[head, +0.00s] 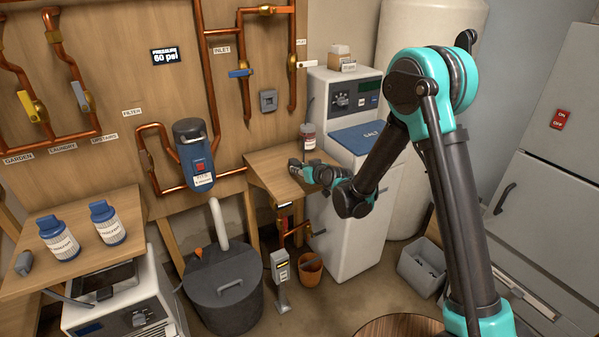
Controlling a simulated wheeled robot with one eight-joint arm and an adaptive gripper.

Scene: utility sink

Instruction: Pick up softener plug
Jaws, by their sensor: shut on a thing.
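My gripper (308,172) is over the small wooden shelf (262,175) beside the softener, reaching in from the right. It is shut on a small dark grey thing (294,163) at its fingertips, which looks like the softener plug. The fingers hide part of it, and I cannot tell whether it touches the shelf. The white softener cabinet (357,225) with a blue salt lid (362,138) stands just right of my gripper. A grey wall outlet (268,101) is on the wooden panel above the shelf.
A labelled jar (309,137) stands behind my gripper at the shelf's back. Copper pipes and a blue filter (194,155) are to the left. Two blue-capped bottles (107,223) and a grey piece (24,263) are on the left bench. A dark lidded tub (224,290) sits below.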

